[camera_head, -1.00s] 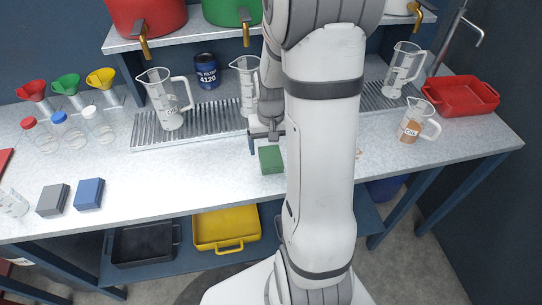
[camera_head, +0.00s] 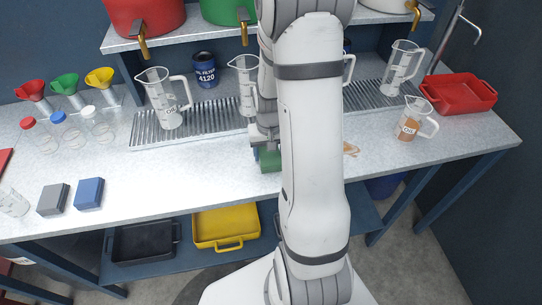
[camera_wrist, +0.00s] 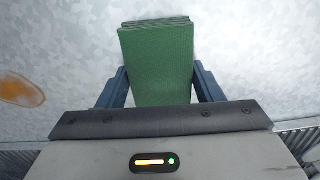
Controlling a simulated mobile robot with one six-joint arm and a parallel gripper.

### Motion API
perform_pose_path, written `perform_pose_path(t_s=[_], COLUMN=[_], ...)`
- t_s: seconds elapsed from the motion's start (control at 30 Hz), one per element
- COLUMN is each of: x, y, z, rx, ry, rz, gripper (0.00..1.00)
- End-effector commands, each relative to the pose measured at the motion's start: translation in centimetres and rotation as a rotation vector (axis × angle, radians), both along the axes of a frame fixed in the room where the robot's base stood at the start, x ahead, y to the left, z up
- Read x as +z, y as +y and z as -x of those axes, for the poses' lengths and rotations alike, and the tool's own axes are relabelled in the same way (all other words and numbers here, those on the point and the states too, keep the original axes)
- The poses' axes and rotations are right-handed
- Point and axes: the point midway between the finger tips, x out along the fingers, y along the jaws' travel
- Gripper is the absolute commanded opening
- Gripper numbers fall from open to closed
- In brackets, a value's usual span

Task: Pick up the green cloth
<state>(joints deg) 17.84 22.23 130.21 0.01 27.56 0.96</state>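The green cloth (camera_head: 269,160) is a folded block on the metal bench top, partly hidden by my arm in the head view. In the wrist view the green cloth (camera_wrist: 158,62) lies between the two blue fingers of my gripper (camera_wrist: 160,85). One finger is on each side of it, with a narrow gap visible near the fingertips. In the head view my gripper (camera_head: 266,146) is low over the cloth, its fingers mostly hidden. I cannot see any lift of the cloth off the bench.
A grey folded cloth (camera_head: 53,199) and a blue one (camera_head: 89,193) lie at the left. An oil jug (camera_head: 167,98) stands on the drain grate behind. An orange-brown spill (camera_wrist: 20,90) is on the bench beside the gripper. A jug with brown oil (camera_head: 414,120) stands at the right.

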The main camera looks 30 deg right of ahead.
Motion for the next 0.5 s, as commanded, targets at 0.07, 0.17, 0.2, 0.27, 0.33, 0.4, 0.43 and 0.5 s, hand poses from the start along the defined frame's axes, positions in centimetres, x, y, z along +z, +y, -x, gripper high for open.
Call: perform_pose_path(t_s=[0.07,0.17,0.2,0.27,0.33,0.4,0.43,0.5], x=[0.01,0.01,0.01,0.02,0.02,0.02,0.06,0.32], y=[0.01,0.02,0.02,0.02,0.03,0.03,0.03,0.02], z=[0.00,-0.01,-0.01,-0.02,-0.02,-0.02,-0.02,-0.06], rx=[0.000,0.000,0.001,0.001,0.001,0.001,0.001,0.001], ry=[0.000,0.000,0.000,0.000,0.000,0.000,-0.001,-0.002], rz=[0.000,0.000,0.000,0.000,0.000,0.000,0.000,0.001], gripper=[0.50,0.42,0.39,0.37,0.37,0.37,0.37,0.37])
